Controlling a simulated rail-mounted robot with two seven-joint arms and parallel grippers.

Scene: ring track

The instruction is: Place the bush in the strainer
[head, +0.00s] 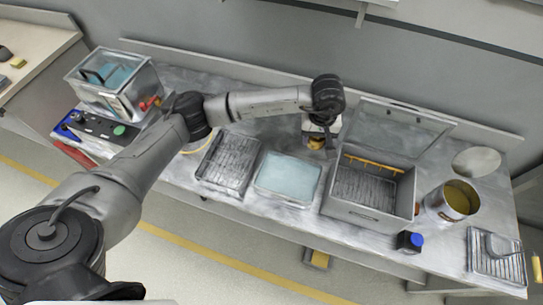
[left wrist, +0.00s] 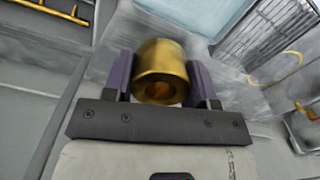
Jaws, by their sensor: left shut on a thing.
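My left gripper (head: 317,140) is above the back middle of the metal bench, pointing down. It is shut on the bush (head: 316,144), a short brass-coloured cylinder with a hole. In the left wrist view the bush (left wrist: 160,70) sits between the two purple-sided fingers of the gripper (left wrist: 162,82). Several wire racks are in view and I cannot tell for sure which is the strainer. One slatted basket with a yellow bar (head: 374,163) sits inside an open metal box (head: 362,215) to the right of the gripper. My right gripper is not in view.
A pale blue tray (head: 288,178) and a dark wire tray (head: 229,164) lie left of the box. The box's lid (head: 405,128) stands open behind it. A tin (head: 453,201), a blue-capped bottle (head: 410,241) and a wire rack (head: 497,262) are at right. A lidded tank (head: 113,83) stands far left.

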